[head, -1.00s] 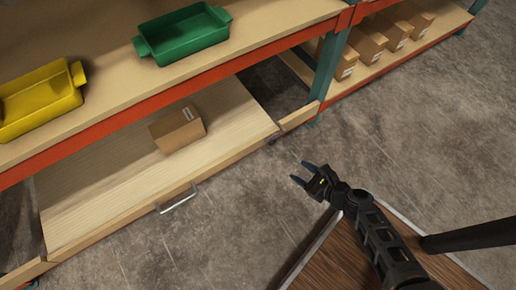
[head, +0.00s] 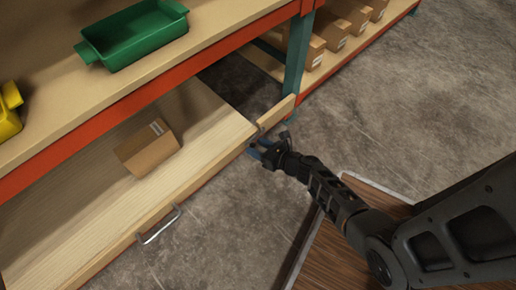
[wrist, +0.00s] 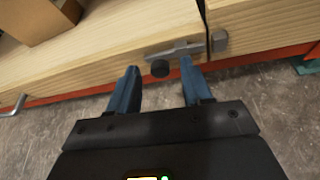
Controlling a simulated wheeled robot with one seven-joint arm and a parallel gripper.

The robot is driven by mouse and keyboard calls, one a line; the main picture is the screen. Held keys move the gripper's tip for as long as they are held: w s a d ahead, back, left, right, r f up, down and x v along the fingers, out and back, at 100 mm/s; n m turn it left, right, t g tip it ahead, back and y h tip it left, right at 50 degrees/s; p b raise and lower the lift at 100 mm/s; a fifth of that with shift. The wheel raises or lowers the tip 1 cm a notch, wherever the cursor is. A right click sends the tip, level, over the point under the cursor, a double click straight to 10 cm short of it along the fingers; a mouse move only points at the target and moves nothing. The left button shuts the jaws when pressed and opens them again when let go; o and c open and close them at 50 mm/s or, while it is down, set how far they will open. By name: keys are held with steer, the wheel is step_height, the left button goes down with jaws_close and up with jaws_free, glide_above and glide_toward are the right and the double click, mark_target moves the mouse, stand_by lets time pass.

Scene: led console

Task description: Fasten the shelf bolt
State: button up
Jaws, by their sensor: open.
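The shelf bolt (wrist: 182,49) is a grey metal bar with a round dark knob (wrist: 160,69), on the front edge of the pale wooden pull-out shelf (head: 190,190). A small grey catch (wrist: 219,41) sits on the wooden piece (head: 276,114) to its right, across a narrow dark gap. I cannot tell whether the bar's tip enters the catch. My gripper (wrist: 159,72) is open, its blue fingers either side of the knob in the wrist view, apparently not touching it. In the head view my gripper (head: 261,149) is at the shelf's right front corner, hiding most of the bolt.
A metal handle (head: 159,226) juts from the shelf's front. A cardboard box (head: 148,149) lies on the shelf. A green bin (head: 132,35) and a yellow bin (head: 8,112) stand on the level above. A teal post (head: 296,57) rises behind the wooden piece.

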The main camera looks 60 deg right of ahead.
steer(key=shift+w, duration=0.1)
jaws_close()
stand_by(0.4)
steer(key=shift+d, duration=0.1)
